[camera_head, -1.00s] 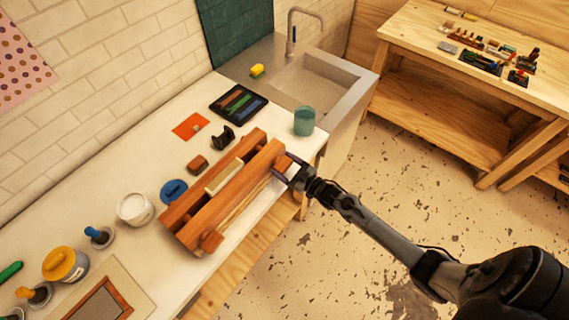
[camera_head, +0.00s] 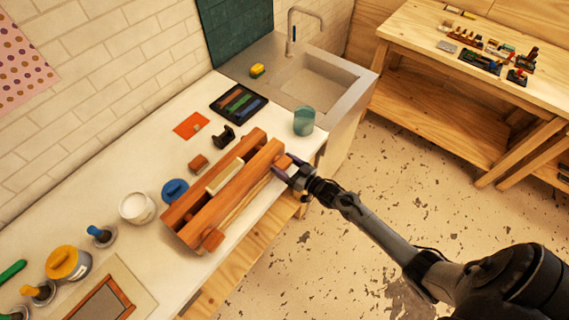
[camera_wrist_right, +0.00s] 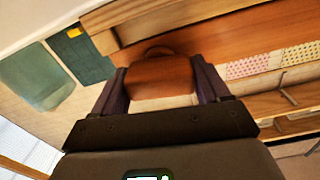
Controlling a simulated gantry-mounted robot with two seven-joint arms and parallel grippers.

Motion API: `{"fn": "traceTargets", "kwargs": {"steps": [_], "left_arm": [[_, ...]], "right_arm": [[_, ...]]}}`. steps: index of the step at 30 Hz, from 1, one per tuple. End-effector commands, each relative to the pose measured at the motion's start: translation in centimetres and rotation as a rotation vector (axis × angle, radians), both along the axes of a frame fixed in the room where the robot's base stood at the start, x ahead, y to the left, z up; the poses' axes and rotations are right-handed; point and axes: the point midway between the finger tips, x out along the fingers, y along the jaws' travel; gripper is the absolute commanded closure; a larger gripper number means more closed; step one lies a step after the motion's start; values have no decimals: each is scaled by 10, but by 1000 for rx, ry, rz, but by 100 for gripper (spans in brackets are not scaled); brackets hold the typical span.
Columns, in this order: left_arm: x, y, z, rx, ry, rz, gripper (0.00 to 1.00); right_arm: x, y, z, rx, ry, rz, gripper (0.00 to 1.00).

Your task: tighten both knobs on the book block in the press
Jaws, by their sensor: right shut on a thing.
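The wooden press (camera_head: 217,212) stands on the white counter near its front edge, with the pale book block (camera_head: 225,177) between its two beams. One knob (camera_head: 213,240) shows at the press's near left end. The other knob (camera_wrist_right: 160,77), a reddish-brown wooden block, is at the far right end. My right gripper (camera_head: 287,172) is shut on this far right knob; in the right wrist view its dark fingers (camera_wrist_right: 160,84) sit on either side of it. My left gripper is not in view.
A teal cup (camera_head: 303,121) stands on the counter beyond the press, near the sink (camera_head: 318,80). A white tub (camera_head: 136,207), a blue lid-like piece (camera_head: 174,191) and a black holder (camera_head: 223,137) are around the press. Open floor lies in front of the counter.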

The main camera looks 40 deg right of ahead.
Motion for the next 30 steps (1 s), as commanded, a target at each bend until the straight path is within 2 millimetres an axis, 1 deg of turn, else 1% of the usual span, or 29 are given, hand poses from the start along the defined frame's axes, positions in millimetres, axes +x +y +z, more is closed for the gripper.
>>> {"fn": "traceTargets", "kwargs": {"steps": [4,5,8,9,17,20,23,26,30], "left_arm": [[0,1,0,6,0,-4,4],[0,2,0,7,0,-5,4],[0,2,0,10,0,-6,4],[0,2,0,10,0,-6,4],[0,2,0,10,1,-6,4],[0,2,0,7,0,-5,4],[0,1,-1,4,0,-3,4],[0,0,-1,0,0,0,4],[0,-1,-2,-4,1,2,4]], "right_arm": [[-1,2,-1,2,0,4,55],[-1,2,-1,2,0,4,22],[-1,2,-1,1,1,4,6],[-1,2,-1,1,1,3,4],[-1,1,-1,-1,1,1,4],[-5,0,-1,-1,1,1,4],[-14,-2,-2,-1,3,1,4],[-28,-4,-2,-2,3,1,4],[-53,-9,-2,-2,3,1,4]]}}
